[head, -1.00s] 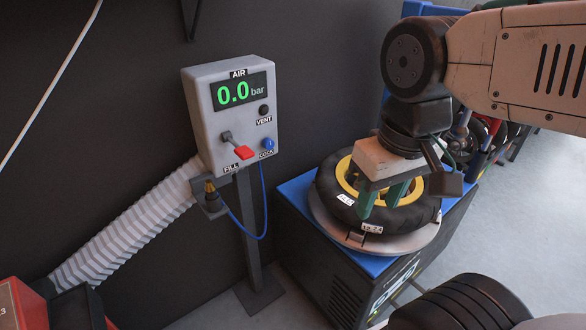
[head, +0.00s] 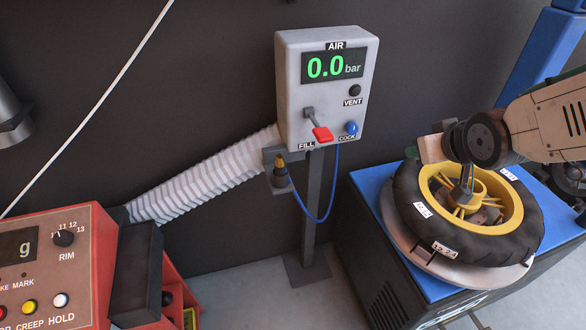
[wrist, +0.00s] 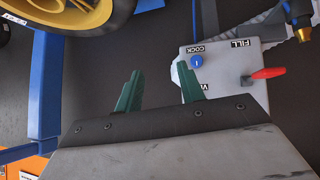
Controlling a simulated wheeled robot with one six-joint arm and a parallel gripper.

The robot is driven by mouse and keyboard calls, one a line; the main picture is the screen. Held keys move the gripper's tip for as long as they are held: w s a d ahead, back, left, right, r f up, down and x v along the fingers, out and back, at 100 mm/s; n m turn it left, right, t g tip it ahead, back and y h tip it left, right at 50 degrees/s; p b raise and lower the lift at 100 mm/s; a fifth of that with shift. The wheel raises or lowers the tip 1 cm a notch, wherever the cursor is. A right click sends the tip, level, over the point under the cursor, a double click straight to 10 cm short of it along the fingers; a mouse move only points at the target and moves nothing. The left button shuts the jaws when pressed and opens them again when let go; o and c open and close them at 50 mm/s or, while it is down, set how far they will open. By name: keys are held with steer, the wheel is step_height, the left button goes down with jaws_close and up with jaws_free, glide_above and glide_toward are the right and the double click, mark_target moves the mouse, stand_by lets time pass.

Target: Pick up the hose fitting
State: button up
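The hose fitting (head: 280,170), dark with a brass tip, sits upright in a small grey bracket at the left of the air post, below the FILL label. A blue hose (head: 332,190) loops from it to the air box. It also shows at the upper right corner of the wrist view (wrist: 299,20). My gripper (head: 411,152) is right of the fitting in the head view, above the wheel's left edge, with its fingers mostly hidden. In the wrist view its two green fingers (wrist: 158,80) are apart with nothing between them.
The grey air box (head: 327,90) reads 0.0 bar and carries a red lever (head: 322,133) and a blue cock knob (head: 351,128). A tyre with a yellow rim (head: 470,200) lies on the blue-topped machine. A red balancer (head: 60,265) stands at lower left.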

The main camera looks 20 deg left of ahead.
steer(key=w+a+f+n+t+y, duration=0.1)
steer(key=w+a+f+n+y, duration=0.25)
steer(key=a, duration=0.65)
steer(key=n+y, duration=0.3)
steer(key=y, duration=0.6)
glide_toward(282, 158)
steer(key=x, duration=0.3)
steer(key=shift+g, duration=0.3)
steer(key=x, duration=0.8)
steer(key=shift+d, duration=0.15)
jaws_close()
